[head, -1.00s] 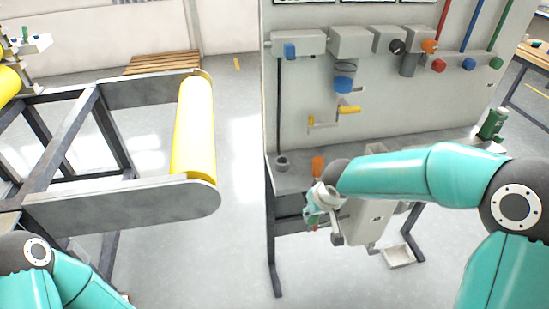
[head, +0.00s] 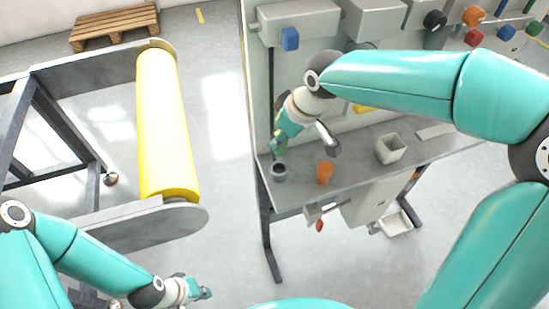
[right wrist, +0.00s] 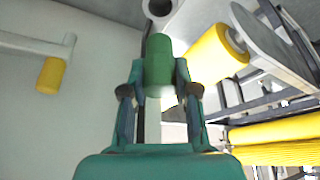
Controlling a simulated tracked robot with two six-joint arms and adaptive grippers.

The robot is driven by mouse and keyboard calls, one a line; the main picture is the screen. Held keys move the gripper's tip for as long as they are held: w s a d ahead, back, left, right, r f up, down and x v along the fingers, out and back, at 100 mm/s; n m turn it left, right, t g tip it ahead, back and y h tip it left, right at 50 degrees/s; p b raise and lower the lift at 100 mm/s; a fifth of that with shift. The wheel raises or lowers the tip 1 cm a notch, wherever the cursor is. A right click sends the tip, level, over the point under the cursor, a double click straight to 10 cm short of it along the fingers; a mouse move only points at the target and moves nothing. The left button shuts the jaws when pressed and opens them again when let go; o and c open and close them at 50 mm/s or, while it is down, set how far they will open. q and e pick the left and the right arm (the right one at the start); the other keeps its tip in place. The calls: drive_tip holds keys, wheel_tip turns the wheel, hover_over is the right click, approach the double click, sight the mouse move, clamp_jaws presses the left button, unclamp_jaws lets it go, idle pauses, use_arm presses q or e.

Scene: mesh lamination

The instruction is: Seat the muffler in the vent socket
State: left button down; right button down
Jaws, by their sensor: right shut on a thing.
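The muffler appears to be the green cylinder (right wrist: 158,62) clamped between the fingers of my right gripper (right wrist: 158,80) in the right wrist view. In the head view my right gripper (head: 278,143) hangs above the left end of the shelf, and the held piece is mostly hidden by the fingers. A grey ring with a dark hole, apparently the vent socket (head: 279,173), stands on the shelf just below it. In the right wrist view this ring (right wrist: 161,8) lies beyond the muffler's end, seemingly apart from it. My left gripper (head: 197,291) is low at the left, its finger gap unclear.
The panel above carries a blue knob (head: 290,39). A yellow roller (head: 166,125) on a frame is left, with clear floor between.

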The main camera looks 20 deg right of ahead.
sight(280, 153)
wheel_tip(280, 153, down, 6)
drive_tip(key=shift+a+r, duration=0.1)
drive_tip(key=f, duration=0.3)
drive_tip(key=shift+s, duration=0.3)
drive_tip(key=shift+f, duration=0.25)
drive_tip(key=c, duration=0.9)
unclamp_jaws()
drive_tip(key=shift+w, duration=0.15)
drive_tip(key=shift+r, duration=0.1)
drive_tip(key=shift+r, duration=0.15)
drive_tip(key=shift+r, duration=0.3)
drive_tip(key=v, duration=1.1)
drive_tip(key=shift+r, duration=0.15)
